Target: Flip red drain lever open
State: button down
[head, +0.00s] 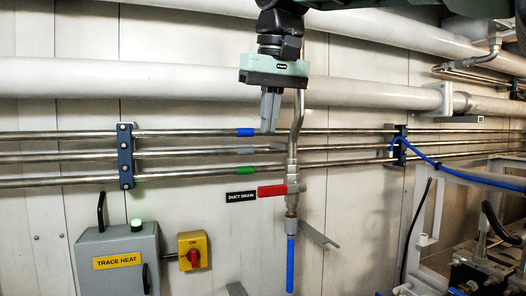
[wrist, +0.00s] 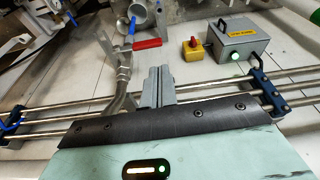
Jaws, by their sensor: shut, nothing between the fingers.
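The red drain lever (head: 272,191) lies about level, pointing left from the valve on the vertical drain pipe (head: 292,165). A black "DUCT DRAIN" label (head: 241,197) is just left of its tip. My gripper (head: 269,128) is shut and empty, pointing down in front of the upper part of the pipe, above the lever and apart from it. In the wrist view the red lever (wrist: 147,43) shows just beyond my shut fingertips (wrist: 158,70), upside down relative to the head view. A blue hose (head: 290,262) hangs below the valve.
Three horizontal metal pipes (head: 350,147) with blue clamps (head: 126,156) run behind my gripper. A grey "TRACE HEAT" box (head: 117,262) and a yellow switch with a red knob (head: 194,251) are at lower left. A grey metal frame (head: 460,185) is at right.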

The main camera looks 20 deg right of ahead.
jog(key=r, duration=0.1)
jog(key=d+r, duration=0.1)
jog(key=r, duration=0.1)
jog(key=shift+w+d+r+m, duration=0.15)
jog(key=shift+w+m, duration=0.1)
jog(key=shift+m, duration=0.05)
jog(key=p, duration=0.3)
send_near(283, 190)
jog(key=w+a+f, duration=0.2)
jog(key=a+f, duration=0.1)
jog(key=f, duration=0.2)
jog(key=shift+a, duration=0.25)
jog(key=shift+w+a+f+h, duration=0.1)
jog(key=shift+w+f+h, duration=0.15)
jog(key=shift+h, duration=0.05)
